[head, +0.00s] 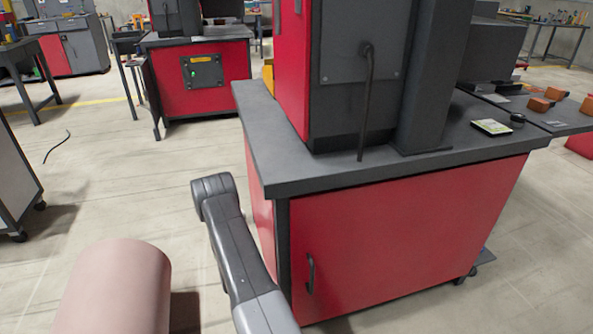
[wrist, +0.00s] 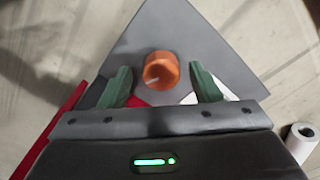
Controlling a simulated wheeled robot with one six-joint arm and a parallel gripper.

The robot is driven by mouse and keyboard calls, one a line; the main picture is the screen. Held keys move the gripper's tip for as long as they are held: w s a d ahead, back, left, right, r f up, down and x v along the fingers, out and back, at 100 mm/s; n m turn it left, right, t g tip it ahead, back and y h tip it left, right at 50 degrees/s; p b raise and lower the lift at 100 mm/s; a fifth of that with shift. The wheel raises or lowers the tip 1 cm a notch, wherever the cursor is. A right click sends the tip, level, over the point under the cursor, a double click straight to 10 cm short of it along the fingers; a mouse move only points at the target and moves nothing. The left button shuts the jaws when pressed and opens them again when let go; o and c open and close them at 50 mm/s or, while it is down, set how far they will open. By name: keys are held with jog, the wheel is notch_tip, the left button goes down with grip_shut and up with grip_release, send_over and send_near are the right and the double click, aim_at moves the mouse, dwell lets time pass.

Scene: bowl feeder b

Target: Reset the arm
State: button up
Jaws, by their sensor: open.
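My gripper (wrist: 160,74) shows in the wrist view with its two green fingers spread apart. An orange round object (wrist: 161,70) appears between the fingers, with a visible gap on each side. Behind it lies a grey surface with a pointed corner (wrist: 160,25). I cannot tell whether the orange object rests on that surface. In the head view my grey arm (head: 236,245) reaches up beside the red cabinet's left side. The gripper itself does not show in the head view.
A red cabinet (head: 400,240) with a dark top (head: 262,150) and a tall machine stands close at the right. Orange blocks (head: 541,104) lie on a dark surface at the far right. Another red machine (head: 205,75) stands behind. Floor (head: 110,190) at the left is mostly clear.

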notch_tip(320, 180, up, 6)
jog(key=shift+w+f+p, duration=0.1)
jog(key=shift+p, duration=0.4)
